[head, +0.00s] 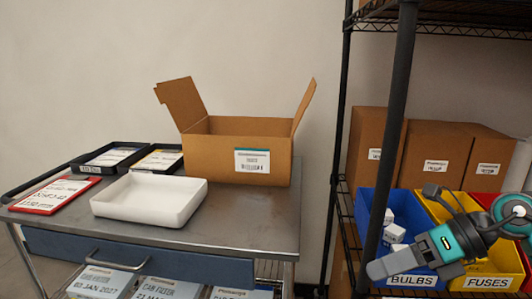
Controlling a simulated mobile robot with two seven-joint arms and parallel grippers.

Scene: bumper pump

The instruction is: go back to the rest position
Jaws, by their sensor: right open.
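My right gripper (444,196) is at the lower right, in front of the shelf bins. My grey and teal arm links cover part of the bins. My left gripper is not in this view.
A metal cart (245,215) stands at left and centre. On it are an open cardboard box (213,160), an empty white tray (150,201), a red-framed card (56,194) and two dark trays. A black wire rack (397,100) at right holds a blue BULBS bin (366,215) with white boxes, a yellow FUSES bin (498,262) and brown cartons (437,150).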

